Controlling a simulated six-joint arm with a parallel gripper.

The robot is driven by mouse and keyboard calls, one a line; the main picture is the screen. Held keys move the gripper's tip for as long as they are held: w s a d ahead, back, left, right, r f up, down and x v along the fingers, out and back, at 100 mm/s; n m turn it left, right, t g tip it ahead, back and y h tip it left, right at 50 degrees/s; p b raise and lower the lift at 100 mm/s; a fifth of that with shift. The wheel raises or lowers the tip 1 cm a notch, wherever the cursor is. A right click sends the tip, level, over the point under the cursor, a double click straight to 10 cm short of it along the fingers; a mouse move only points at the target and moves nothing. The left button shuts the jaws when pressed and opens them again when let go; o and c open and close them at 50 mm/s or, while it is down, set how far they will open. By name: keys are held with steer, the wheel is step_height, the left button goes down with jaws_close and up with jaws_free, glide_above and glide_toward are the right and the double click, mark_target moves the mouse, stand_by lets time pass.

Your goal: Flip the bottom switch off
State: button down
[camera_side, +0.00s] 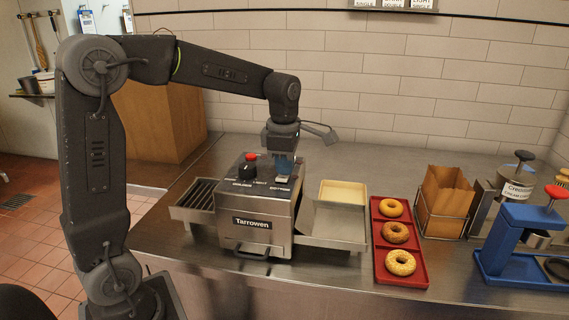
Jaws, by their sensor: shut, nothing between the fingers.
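The steel Tarrowen machine (254,224) stands on the counter in the middle of the view. Its sloped top panel carries a red button (251,156), a black knob (246,172) and small labels. My gripper (283,175) points down at the right side of this panel, and its fingers are shut with nothing between them. The fingertips are at or just above a small light-coloured switch at the panel's right. I cannot tell whether they touch it. The switch's position is mostly hidden by the fingers.
A slotted rack (195,196) is left of the machine and a steel tray (333,222) is right of it. A paper bag holder (444,203) and a blue press (515,240) stand farther right. The front counter edge is clear.

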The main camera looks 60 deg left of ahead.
mark_target(283, 177)
steer(key=shift+s+d+f, duration=0.1)
steer(key=shift+s+f, duration=0.05)
steer(key=shift+s+d+r, duration=0.2)
steer(key=shift+s+d, duration=0.25)
steer(key=shift+d, duration=0.05)
steer(key=shift+r, duration=0.1)
step_height(283, 177, up, 14)
steer(key=s+d, duration=0.1)
stand_by(0.4)
steer(key=shift+s+d, duration=0.1)
steer(key=shift+w+a, duration=0.5)
steer(key=shift+w, duration=0.05)
